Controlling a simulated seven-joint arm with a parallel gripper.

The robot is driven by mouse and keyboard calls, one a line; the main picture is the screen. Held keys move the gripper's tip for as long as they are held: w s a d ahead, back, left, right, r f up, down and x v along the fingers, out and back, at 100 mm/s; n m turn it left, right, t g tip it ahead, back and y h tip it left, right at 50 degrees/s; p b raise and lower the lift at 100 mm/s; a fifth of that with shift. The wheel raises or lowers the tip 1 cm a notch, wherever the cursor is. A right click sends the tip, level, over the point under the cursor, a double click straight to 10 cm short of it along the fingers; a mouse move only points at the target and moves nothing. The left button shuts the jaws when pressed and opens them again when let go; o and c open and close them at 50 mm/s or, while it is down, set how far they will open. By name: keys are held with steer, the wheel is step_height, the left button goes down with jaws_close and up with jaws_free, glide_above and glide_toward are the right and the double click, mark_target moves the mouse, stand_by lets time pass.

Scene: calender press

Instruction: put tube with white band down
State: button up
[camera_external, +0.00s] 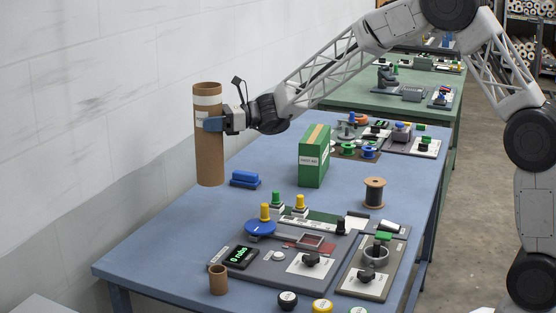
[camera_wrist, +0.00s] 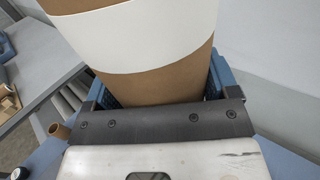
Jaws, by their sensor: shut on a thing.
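A tall brown cardboard tube with a white band (camera_external: 209,155) stands upright near the far left edge of the blue table, close to the wall. Its white band is near the top. My gripper (camera_external: 213,124) is shut on the tube a little below the band. In the wrist view the tube (camera_wrist: 170,85) lies between the two blue fingers of my gripper (camera_wrist: 165,88), with the white band above them. The tube's lower end shows in the external view near the table's edge; I cannot tell whether it touches the table.
A green box (camera_external: 314,157) and a thread spool (camera_external: 374,192) stand further right. A control panel (camera_external: 290,262) and a short brown tube (camera_external: 218,280) are at the front. The left table surface (camera_external: 165,240) is clear.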

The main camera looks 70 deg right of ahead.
mark_target(214, 153)
steer(key=shift+s+d+m, duration=0.15)
steer(key=shift+d+m, duration=0.15)
steer(key=shift+d, duration=0.45)
steer(key=shift+f, duration=3.15)
steer(key=shift+f, duration=2.05)
steer(key=o, duration=1.1)
